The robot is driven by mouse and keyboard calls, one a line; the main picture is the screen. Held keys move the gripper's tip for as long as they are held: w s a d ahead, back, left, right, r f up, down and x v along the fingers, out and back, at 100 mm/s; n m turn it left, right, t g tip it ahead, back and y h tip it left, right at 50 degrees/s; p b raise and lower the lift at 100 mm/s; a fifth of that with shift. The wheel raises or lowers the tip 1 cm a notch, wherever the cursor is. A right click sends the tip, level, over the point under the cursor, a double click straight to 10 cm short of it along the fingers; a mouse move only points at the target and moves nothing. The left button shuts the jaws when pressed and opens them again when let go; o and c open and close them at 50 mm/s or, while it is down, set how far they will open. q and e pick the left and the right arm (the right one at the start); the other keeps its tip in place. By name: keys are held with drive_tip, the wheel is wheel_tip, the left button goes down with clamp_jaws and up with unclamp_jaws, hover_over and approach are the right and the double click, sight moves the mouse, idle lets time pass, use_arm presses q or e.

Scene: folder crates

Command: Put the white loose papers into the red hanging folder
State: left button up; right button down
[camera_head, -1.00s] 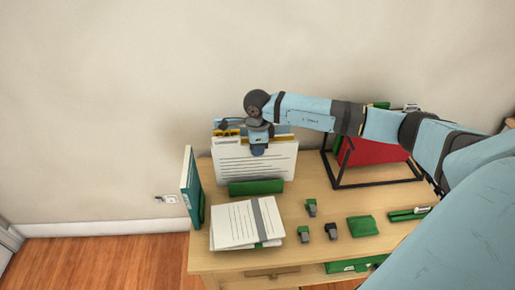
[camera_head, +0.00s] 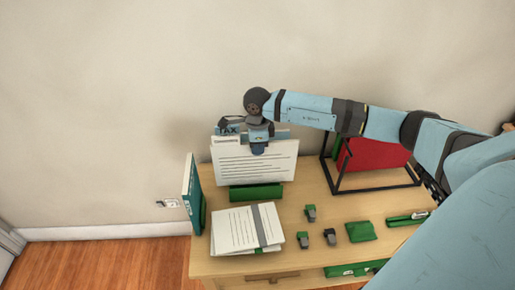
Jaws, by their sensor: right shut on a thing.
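A white sheet or thin stack of papers with printed lines (camera_head: 255,166) stands upright at the back left of the desk, just above and behind a low green holder (camera_head: 256,192). My right gripper (camera_head: 258,149) is shut on its top edge. I cannot tell whether the bottom edge is clear of the holder. The red hanging folder (camera_head: 375,154) hangs in a black wire frame (camera_head: 371,187) at the back right, partly hidden by my right arm. My left gripper is not in view.
A banded stack of white papers (camera_head: 235,229) lies at the front left. A teal binder (camera_head: 193,195) stands at the left edge. Small green-and-grey items (camera_head: 330,237), a green pad (camera_head: 361,231) and a green stapler-like item (camera_head: 408,218) lie front right. Bare desk separates holder and frame.

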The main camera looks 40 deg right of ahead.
drive_tip(key=shift+r+p, duration=0.7)
drive_tip(key=shift+r, duration=0.95)
drive_tip(key=shift+r, duration=0.3)
